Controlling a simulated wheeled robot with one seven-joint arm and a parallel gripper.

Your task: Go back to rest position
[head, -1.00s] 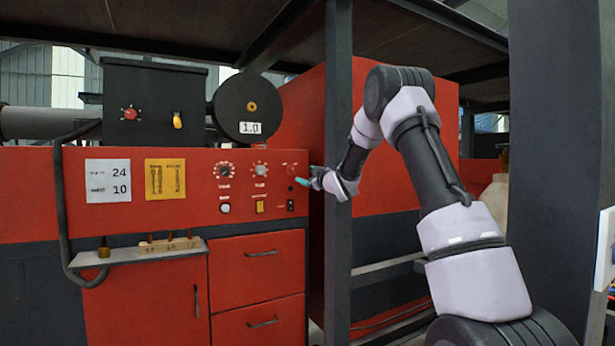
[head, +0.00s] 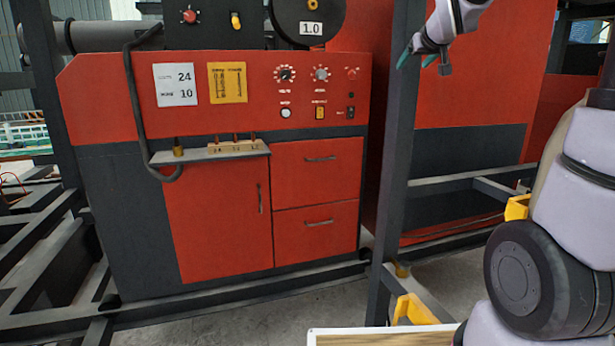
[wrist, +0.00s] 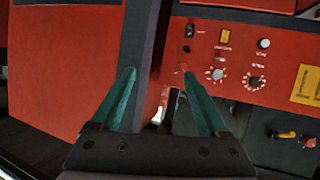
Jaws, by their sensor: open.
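A small shelf (head: 212,153) with a wooden block of tips juts from the cabinet. Red drawers (head: 318,200) are below the panel. Yellow brackets (head: 414,310) and a light-edged board (head: 380,336) are low at the front. Dark frame beams (head: 60,240) lie at left.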

